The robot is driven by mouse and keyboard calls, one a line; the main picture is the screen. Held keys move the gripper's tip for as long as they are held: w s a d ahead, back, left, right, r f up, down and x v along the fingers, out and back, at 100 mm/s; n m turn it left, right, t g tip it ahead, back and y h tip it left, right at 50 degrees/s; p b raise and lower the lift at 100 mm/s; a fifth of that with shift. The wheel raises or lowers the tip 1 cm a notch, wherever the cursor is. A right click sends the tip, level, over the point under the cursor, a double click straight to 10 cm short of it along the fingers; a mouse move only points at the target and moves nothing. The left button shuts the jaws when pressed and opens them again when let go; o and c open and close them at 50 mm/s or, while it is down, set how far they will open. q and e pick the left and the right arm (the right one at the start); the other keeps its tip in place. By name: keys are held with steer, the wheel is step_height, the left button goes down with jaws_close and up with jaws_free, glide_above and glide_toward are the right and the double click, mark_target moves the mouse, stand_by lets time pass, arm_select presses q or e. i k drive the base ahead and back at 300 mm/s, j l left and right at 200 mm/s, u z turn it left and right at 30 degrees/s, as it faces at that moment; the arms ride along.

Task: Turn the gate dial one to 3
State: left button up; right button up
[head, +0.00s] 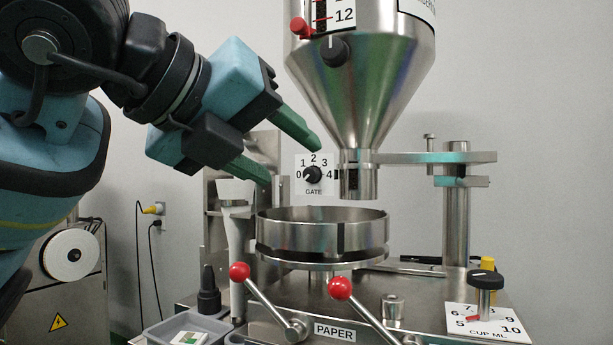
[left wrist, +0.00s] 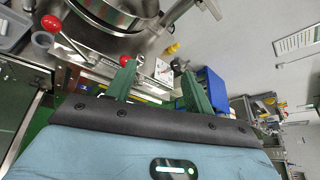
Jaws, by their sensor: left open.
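The gate dial (head: 312,174) is a small black knob on a white plate marked 0 to 4 and GATE. It sits left of the hopper's outlet in the head view. Its pointer is too small to read for sure. My left gripper (head: 292,163) has two green fingers spread apart with nothing between them. It is up and to the left of the dial, with one fingertip just above the plate and the other to its left. Its fingers also show in the left wrist view (left wrist: 159,70). The gate dial cannot be made out there. My right gripper is not in view.
The steel hopper (head: 360,90) with another black knob (head: 334,50) hangs above a round steel pan (head: 322,232). Two red-balled levers (head: 240,271) (head: 341,288) stand in front. A CUP ML dial (head: 485,280) is at right. A grey tray (head: 160,333) sits at lower left.

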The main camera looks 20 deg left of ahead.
mark_target(313, 174)
steer(key=i+j, duration=0.25)
steer(key=i, duration=0.2)
steer(key=i+j, duration=0.25)
steer(key=i, duration=0.2)
